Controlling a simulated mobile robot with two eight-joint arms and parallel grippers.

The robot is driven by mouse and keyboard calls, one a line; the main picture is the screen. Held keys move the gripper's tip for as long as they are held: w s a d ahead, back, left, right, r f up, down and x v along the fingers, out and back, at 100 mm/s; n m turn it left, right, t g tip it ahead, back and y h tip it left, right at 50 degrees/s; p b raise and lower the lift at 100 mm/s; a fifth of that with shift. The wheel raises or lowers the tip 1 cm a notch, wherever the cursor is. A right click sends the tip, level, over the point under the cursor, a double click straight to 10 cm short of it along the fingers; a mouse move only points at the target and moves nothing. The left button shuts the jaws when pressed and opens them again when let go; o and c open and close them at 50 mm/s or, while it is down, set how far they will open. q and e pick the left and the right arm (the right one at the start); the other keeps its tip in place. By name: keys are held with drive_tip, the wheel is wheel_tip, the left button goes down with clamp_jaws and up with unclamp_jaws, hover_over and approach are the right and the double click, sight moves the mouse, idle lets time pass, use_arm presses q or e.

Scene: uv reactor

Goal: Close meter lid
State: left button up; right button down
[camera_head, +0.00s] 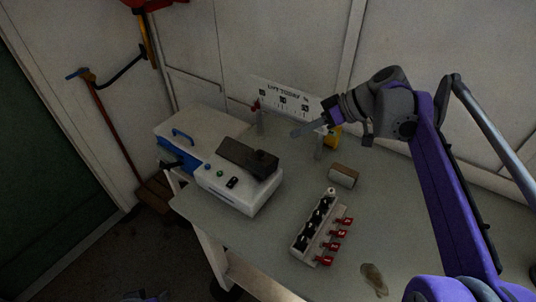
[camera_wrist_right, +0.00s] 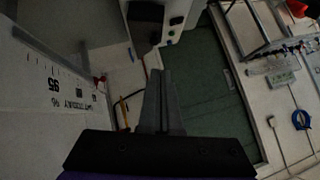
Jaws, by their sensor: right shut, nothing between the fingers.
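I cannot tell exactly how far the lid is open. In the right wrist view the dark part (camera_wrist_right: 145,22) shows at the top, beside the white body with buttons (camera_wrist_right: 177,20). My right gripper (camera_head: 294,134) is shut and empty, to the right of the meter and apart from it. Its fingers also show in the right wrist view (camera_wrist_right: 161,80).
A rack with dark round tops and red tags (camera_head: 317,227) stands at the front of the table (camera_head: 376,215). A small brown box (camera_head: 343,176) is behind it. A white sign with a printed scale (camera_head: 281,97) stands near the wall. Bare table lies between meter and rack.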

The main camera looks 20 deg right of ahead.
hover_over(259, 163)
drive_tip(key=d, duration=0.4)
wheel_tip(259, 163, down, 7)
drive_tip(key=shift+s+a+f, duration=0.2)
drive_tip(key=shift+s+f, duration=0.05)
drive_tip(key=shift+f, duration=0.35)
drive_tip(key=shift+s+a+f, duration=0.25)
drive_tip(key=shift+f, duration=0.3)
drive_tip(key=shift+s+a+f, duration=0.2)
drive_tip(key=shift+s+f, duration=0.05)
drive_tip(key=shift+f, duration=0.35)
drive_tip(key=shift+s+a+f+n+h, duration=0.25)
drive_tip(key=shift+s+a+n+h, duration=0.2)
drive_tip(key=shift+a, duration=0.15)
drive_tip(key=shift+s+a+f+t+h+p, duration=0.2)
drive_tip(key=shift+a+f+t+h+p, duration=0.1)
drive_tip(key=shift+t, duration=0.1)
drive_tip(key=shift+s+a+f, duration=0.2)
drive_tip(key=shift+a+f, duration=0.1)
drive_tip(key=shift+f, duration=0.25)
drive_tip(key=shift+d, duration=0.1)
